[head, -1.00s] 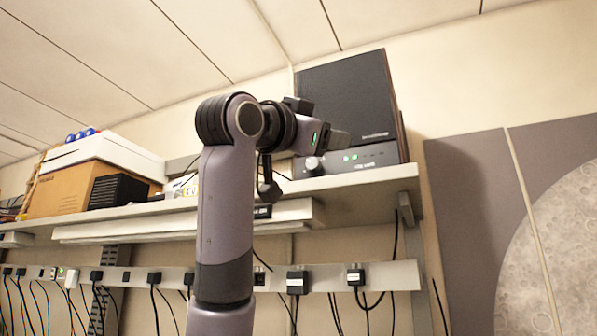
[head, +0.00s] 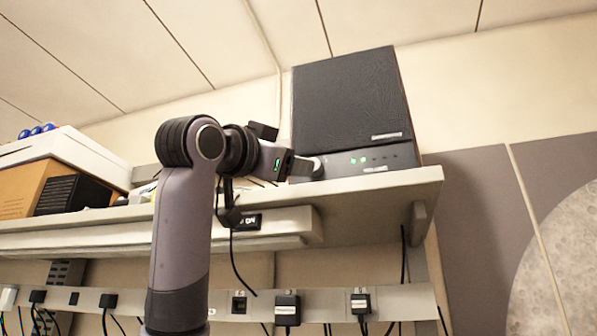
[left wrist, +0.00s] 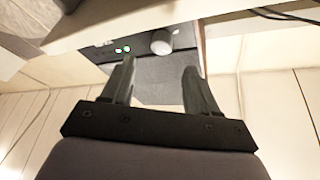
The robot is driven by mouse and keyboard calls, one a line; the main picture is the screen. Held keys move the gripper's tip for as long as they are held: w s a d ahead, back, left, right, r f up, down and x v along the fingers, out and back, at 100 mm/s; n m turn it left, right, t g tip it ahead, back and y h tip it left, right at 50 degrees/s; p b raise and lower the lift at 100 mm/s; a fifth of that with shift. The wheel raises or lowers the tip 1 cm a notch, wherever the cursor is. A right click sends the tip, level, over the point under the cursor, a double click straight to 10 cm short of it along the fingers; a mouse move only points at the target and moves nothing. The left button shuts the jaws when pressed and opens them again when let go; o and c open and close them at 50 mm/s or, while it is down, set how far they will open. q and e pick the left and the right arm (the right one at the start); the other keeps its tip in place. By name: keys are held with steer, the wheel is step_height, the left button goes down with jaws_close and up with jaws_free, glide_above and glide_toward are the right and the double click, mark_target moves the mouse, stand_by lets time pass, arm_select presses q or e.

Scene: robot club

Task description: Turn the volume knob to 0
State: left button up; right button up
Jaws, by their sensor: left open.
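The volume knob (left wrist: 161,42) is a pale round knob on the front of a dark amplifier (head: 378,158), which also shows in the left wrist view (left wrist: 105,50). Two green lights glow beside the knob. My left gripper (left wrist: 160,64) is open and empty. In the left wrist view the knob lies beyond the fingertips, between their lines; I cannot tell whether they touch it. In the head view my left gripper (head: 302,168) is at the amplifier's left end and hides part of the knob area. My right gripper is not in view.
A black speaker (head: 348,100) stands on top of the amplifier, on a pale wall shelf (head: 375,198). A cardboard box (head: 22,185) and a dark box (head: 76,194) sit at the shelf's left. Sockets and cables (head: 287,308) line the wall below.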

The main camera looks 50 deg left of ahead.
arm_select(q)
steer(key=p+x, duration=0.3)
steer(key=x, duration=0.4)
steer(key=shift+w+a, duration=0.1)
steer(key=shift+w, duration=0.05)
steer(key=c, duration=1)
